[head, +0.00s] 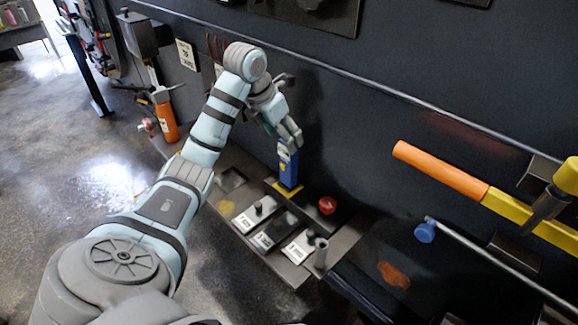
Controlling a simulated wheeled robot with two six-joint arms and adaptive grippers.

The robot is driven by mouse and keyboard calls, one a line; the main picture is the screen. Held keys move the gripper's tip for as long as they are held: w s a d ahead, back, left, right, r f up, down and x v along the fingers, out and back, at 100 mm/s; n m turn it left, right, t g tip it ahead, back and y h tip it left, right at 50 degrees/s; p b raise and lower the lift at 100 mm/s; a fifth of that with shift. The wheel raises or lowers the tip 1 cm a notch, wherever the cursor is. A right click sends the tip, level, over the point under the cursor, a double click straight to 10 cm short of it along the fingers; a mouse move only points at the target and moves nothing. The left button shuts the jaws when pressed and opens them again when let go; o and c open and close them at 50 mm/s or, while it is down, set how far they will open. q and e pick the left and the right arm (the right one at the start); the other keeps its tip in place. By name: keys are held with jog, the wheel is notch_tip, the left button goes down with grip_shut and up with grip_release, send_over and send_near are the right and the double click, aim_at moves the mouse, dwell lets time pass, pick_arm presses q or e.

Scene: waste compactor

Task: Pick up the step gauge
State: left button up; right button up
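An upright blue block (288,171) with a small yellow mark stands over a yellow patch on the grey shelf. It is the likeliest step gauge, though no label on it is readable. My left arm reaches out from the lower left, and my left gripper (288,148) points down at the block's top. Its fingers are at the block's upper end and hide part of it. I cannot tell whether they are closed on it or only around it. The block's foot appears to be at the yellow patch. My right gripper is not in view.
The grey shelf (229,208) holds several labelled plates with dark knobs, a red knob (327,205) and a short grey cylinder (320,253). A dark wall rises behind. An orange-and-yellow bar (440,172) and a blue-tipped rod (425,231) are at right. An orange bottle (166,122) is at left.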

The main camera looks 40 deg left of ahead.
aim_at(288, 164)
pick_arm(q)
jog(key=x, duration=0.6)
jog(key=shift+s+d+p, duration=0.25)
jog(key=shift+p, duration=0.1)
jog(key=shift+s, duration=0.1)
jog(key=shift+c, duration=0.2)
grip_shut()
jog(key=shift+r, duration=0.1)
